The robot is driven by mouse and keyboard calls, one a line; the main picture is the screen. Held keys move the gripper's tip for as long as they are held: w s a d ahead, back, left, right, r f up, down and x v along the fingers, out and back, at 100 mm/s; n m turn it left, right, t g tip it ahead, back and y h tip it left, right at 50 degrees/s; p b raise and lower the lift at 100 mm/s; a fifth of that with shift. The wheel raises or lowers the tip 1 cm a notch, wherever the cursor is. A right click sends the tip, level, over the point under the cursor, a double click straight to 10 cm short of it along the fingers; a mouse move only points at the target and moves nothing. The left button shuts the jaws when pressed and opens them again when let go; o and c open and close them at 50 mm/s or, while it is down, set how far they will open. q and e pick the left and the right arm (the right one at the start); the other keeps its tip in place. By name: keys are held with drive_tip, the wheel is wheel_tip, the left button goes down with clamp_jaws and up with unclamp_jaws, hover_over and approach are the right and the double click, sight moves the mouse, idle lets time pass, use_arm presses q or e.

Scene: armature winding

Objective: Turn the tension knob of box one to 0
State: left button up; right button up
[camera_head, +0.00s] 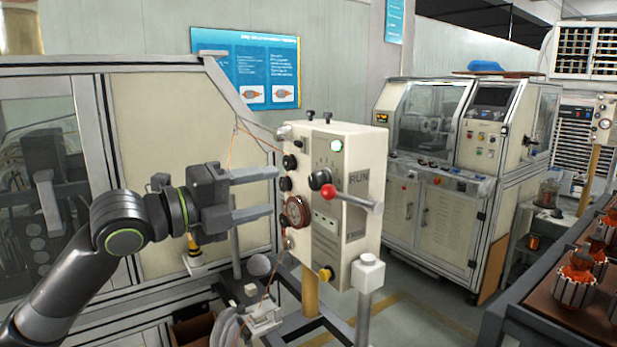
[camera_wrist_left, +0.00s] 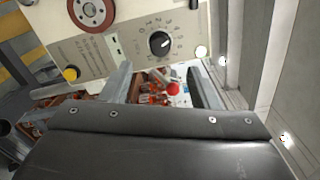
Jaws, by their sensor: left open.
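The white control box (camera_head: 340,200) stands in the middle of the head view, with a green lamp and "RUN" on its face. A black tension knob (camera_head: 319,179) sits on its front, below the lamp. In the wrist view the knob (camera_wrist_left: 159,43) shows inside a printed number dial; I cannot read for certain which number its white mark points at. My left gripper (camera_head: 274,191) is open and empty, left of the box and apart from the knob. Its fingers also show in the wrist view (camera_wrist_left: 158,80), with the knob beyond them. My right gripper is not in view.
A lever with a red ball (camera_head: 328,191) sticks out close to the knob. A round red-brown disc (camera_head: 296,211) and a yellow button (camera_head: 326,274) are lower on the box. A bench with wound armatures (camera_head: 576,284) stands at right.

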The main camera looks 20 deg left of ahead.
sight(312, 183)
use_arm(q)
drive_tip(key=shift+p+x, duration=0.65)
drive_tip(key=shift+x, duration=4.05)
drive_tip(key=shift+c, duration=0.4)
drive_tip(key=c, duration=0.9)
